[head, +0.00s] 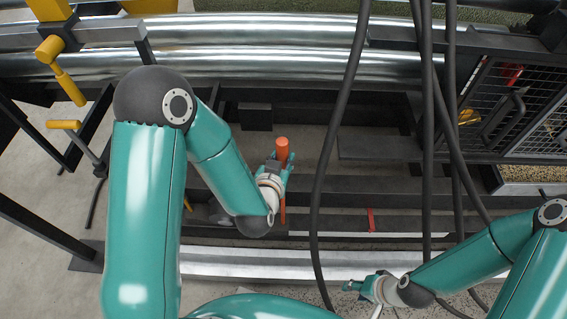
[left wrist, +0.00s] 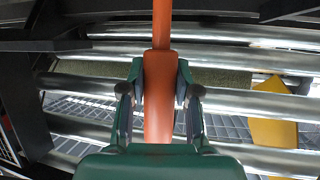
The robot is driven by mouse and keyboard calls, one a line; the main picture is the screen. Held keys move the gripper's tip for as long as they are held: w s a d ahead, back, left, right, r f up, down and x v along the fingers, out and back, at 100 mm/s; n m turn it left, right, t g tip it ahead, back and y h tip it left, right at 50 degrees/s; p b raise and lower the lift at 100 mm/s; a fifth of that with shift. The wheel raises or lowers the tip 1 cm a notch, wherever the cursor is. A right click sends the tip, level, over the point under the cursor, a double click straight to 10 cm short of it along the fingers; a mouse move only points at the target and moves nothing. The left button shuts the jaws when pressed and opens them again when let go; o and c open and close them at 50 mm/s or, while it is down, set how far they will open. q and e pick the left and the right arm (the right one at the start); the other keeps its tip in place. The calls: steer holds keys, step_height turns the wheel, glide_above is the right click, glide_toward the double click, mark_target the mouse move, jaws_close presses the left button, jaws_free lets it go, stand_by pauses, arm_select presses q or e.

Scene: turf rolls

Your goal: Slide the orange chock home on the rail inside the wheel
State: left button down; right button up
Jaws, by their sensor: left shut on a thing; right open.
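The orange chock (head: 282,146) is in my left gripper (head: 285,165), near the middle of the head view. Its thick rounded end sticks out above the fingers, and a thin orange part shows below them. In the left wrist view the orange piece (left wrist: 159,85) stands upright between the two fingers, which close on its sides. Its far end runs out of the top of that view. My right gripper (head: 352,286) is open and empty, low in the head view. I cannot tell for sure which bar is the rail, or whether the chock touches it.
Curved silver tubes (head: 240,65) span the back. A small red mark (head: 371,219) sits on a dark bar right of my left gripper. Dark cables (head: 337,130) hang between the arms. A mesh panel (head: 535,100) is at right, and yellow handles (head: 68,85) are at left.

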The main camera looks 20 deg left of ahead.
arm_select(q)
steer(key=shift+w+a+f, duration=0.85)
steer(key=shift+w+f, duration=1.4)
steer(key=shift+w, duration=0.65)
steer(key=s+a+b, duration=0.2)
steer(key=a+b, duration=0.1)
steer(key=a, duration=0.4)
steer(key=shift+a, duration=0.15)
steer(key=shift+s, duration=0.1)
steer(key=c, duration=0.8)
jaws_free()
steer(key=shift+o, duration=0.2)
step_height(320, 180, up, 10)
steer(key=shift+f, duration=0.15)
